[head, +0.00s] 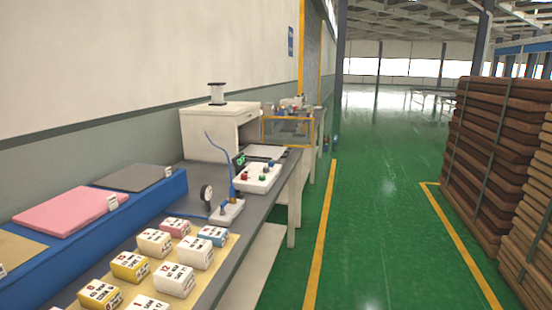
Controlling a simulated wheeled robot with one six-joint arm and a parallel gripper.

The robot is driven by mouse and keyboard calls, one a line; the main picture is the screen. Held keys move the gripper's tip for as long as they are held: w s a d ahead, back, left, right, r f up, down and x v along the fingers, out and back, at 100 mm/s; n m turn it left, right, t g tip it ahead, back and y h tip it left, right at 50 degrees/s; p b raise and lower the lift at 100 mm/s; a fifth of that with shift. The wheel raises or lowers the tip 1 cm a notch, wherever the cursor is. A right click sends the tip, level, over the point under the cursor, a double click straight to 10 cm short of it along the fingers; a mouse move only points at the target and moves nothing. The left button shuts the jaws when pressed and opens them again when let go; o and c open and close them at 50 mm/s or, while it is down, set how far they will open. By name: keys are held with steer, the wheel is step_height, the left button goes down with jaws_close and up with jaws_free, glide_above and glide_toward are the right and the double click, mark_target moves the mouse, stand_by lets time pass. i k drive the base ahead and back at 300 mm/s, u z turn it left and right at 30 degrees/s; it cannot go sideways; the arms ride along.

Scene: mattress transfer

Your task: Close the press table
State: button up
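A white press-like box (207,137) with a short cylinder (217,92) on top stands on the far part of the grey workbench (185,180). A dark flat plate (265,152) lies at bench level in front of the box's opening and looks drawn out from it. I cannot tell how far the plate extends inside. A white control box (258,178) with red and green buttons sits on the bench just nearer. My gripper is not in view.
A gauge (207,194) with a blue hose stands nearer. Several labelled blocks (155,243) lie on a tan mat; a blue tray (110,225) holds pads at left. A yellow-framed panel (287,131) stands beyond the plate. Green floor (375,230) is clear; stacked brown slabs (480,165) stand right.

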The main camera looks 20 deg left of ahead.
mark_target(268, 153)
steer(key=u, duration=0.9)
steer(key=i, duration=1.4)
steer(key=z, duration=0.8)
steer(key=i, duration=1.8)
steer(key=u, duration=0.85)
steer(key=i, duration=0.3)
steer(key=u, duration=0.1)
